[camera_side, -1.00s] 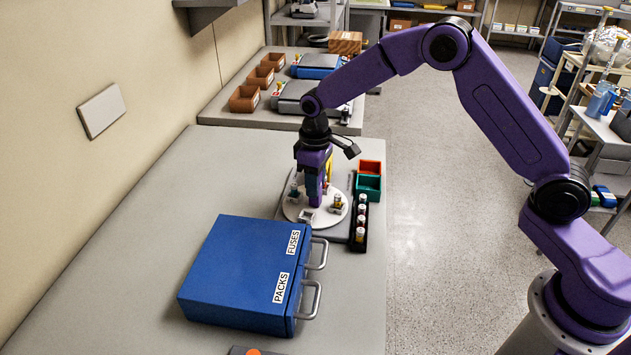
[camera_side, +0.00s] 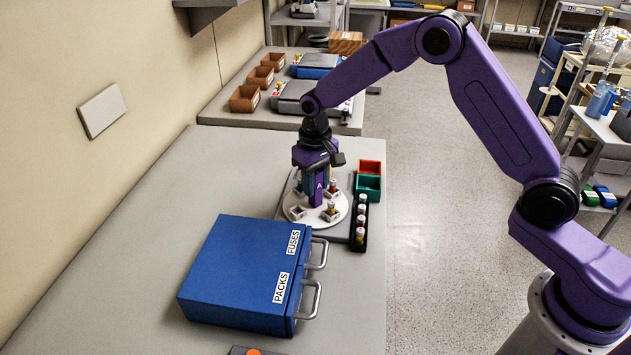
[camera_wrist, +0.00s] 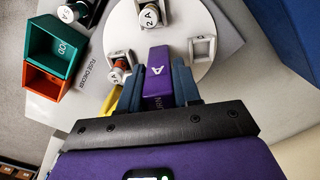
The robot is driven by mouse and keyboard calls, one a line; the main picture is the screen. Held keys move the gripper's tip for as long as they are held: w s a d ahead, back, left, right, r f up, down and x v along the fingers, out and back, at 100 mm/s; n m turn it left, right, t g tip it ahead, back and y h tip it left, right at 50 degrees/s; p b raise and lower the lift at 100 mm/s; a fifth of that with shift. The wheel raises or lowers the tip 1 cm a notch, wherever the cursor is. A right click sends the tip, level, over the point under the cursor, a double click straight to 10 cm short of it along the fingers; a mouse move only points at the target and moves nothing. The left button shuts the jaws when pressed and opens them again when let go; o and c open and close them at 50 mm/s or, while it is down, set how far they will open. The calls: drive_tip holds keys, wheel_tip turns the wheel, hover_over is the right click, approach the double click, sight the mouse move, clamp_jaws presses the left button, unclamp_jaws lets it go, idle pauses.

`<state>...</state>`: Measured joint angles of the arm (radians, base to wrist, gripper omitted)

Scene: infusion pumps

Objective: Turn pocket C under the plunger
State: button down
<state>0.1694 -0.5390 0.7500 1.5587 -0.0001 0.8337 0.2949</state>
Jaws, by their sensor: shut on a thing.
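The white turntable disc (camera_side: 293,212) stands on a grey base plate. The handle bears a white A and partly hidden lettering. One pocket (camera_wrist: 203,48) looks empty. A vial marked 2 A (camera_wrist: 149,14) and another vial (camera_wrist: 118,74) sit in other pockets. A yellow part (camera_wrist: 109,104), possibly of the plunger, shows beside my left finger, mostly hidden. I cannot read which pocket is C.
A black rack of several vials (camera_side: 360,220) stands right of the disc. A teal bin (camera_side: 368,188) and an orange bin (camera_side: 370,167) stand behind it. A blue box with handles (camera_side: 240,270) is in front. The table left of the disc is clear.

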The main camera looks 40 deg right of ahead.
drive_tip(key=shift+m, duration=4.5)
drive_tip(key=shift+w+m, duration=0.1)
drive_tip(key=shift+m, duration=0.3)
drive_tip(key=c, duration=1.2)
unclamp_jaws()
drive_tip(key=shift+o, duration=0.2)
wheel_tip(320, 180, up, 18)
drive_tip(key=shift+f, duration=0.25)
